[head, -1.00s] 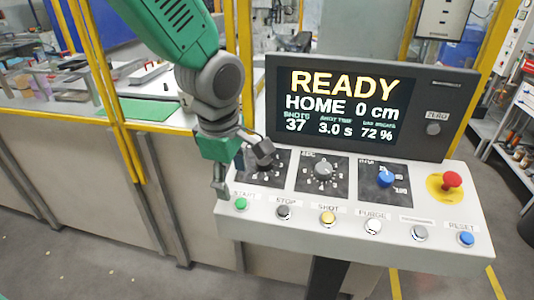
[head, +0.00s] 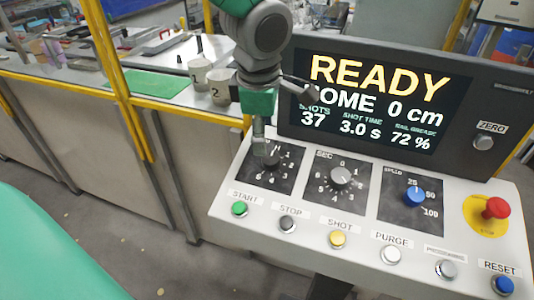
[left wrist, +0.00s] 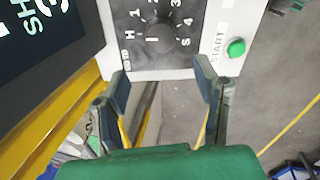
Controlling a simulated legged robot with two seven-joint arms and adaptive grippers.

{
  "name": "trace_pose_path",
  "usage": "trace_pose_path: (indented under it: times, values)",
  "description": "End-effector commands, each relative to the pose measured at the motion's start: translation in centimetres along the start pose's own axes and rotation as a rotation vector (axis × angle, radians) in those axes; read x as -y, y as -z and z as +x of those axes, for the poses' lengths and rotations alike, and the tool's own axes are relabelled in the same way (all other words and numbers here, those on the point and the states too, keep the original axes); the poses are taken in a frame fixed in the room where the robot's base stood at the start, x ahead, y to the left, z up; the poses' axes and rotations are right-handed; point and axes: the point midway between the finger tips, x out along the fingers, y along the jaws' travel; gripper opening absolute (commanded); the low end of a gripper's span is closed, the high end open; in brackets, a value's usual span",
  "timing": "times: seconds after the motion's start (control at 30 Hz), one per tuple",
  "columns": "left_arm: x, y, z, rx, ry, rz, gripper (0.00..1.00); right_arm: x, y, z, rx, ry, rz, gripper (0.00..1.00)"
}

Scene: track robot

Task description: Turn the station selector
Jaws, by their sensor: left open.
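The station selector (left wrist: 158,39) is a dark round knob on a black plate marked H, 1, 2, 3 and more. In the head view it is the leftmost knob (head: 271,159), partly hidden by a finger. In the head view the gripper (head: 285,120) hangs over the panel's upper left edge. The screen (head: 380,102) reads READY, HOME, 0 cm. My right gripper is not in view.
Right of the selector are a SEC knob (head: 341,177) and a blue speed knob (head: 415,196). A red mushroom button (head: 495,208) is at the right. Buttons line the front, with green START (head: 239,209) nearest the selector. A yellow post (head: 113,75) stands left; cups (head: 219,90) sit behind.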

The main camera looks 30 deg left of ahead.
Motion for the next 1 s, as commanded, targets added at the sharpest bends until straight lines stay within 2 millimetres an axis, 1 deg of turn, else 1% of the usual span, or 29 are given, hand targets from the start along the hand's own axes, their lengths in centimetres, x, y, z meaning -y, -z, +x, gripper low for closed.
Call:
trace_pose_path:
  times: [0.03, 0.1, 0.27, 0.4, 0.6, 0.8, 0.87, 0.9, 0.93, 0.97, 1.0]
  values:
    - [0.1, -0.2, 1.3, -0.005, 0.003, 0.003, 0.56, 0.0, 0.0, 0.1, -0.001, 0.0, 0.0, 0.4]
    - [0.2, -0.4, 2.7, -0.005, 0.001, 0.004, 0.56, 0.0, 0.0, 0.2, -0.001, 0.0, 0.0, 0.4]
    - [0.5, -0.8, 5.2, -0.008, -0.004, 0.006, 0.56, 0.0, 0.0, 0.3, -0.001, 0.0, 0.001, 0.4]
    - [0.3, -0.4, 6.7, -0.005, -0.005, 0.005, 0.56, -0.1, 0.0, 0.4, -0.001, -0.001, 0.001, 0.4]
    - [0.0, 0.1, 7.7, 0.003, -0.002, 0.002, 0.56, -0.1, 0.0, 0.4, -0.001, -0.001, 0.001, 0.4]
    - [0.0, 0.2, 7.6, 0.003, -0.002, 0.002, 0.56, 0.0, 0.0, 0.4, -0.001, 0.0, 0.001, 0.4]
    - [0.1, 0.0, 7.5, 0.001, -0.003, 0.002, 0.34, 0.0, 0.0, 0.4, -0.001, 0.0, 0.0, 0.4]
    - [0.1, -0.1, 7.5, 0.0, -0.004, 0.002, 0.2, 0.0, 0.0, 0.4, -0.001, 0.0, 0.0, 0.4]
    - [0.1, -0.2, 7.5, -0.001, -0.005, 0.002, 0.1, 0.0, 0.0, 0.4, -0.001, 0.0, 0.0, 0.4]
    - [0.1, -0.2, 7.5, -0.001, -0.006, 0.003, 0.07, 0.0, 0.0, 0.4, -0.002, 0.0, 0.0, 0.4]
    - [0.1, -0.3, 7.4, -0.002, -0.007, 0.003, 0.07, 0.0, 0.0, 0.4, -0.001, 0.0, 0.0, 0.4]
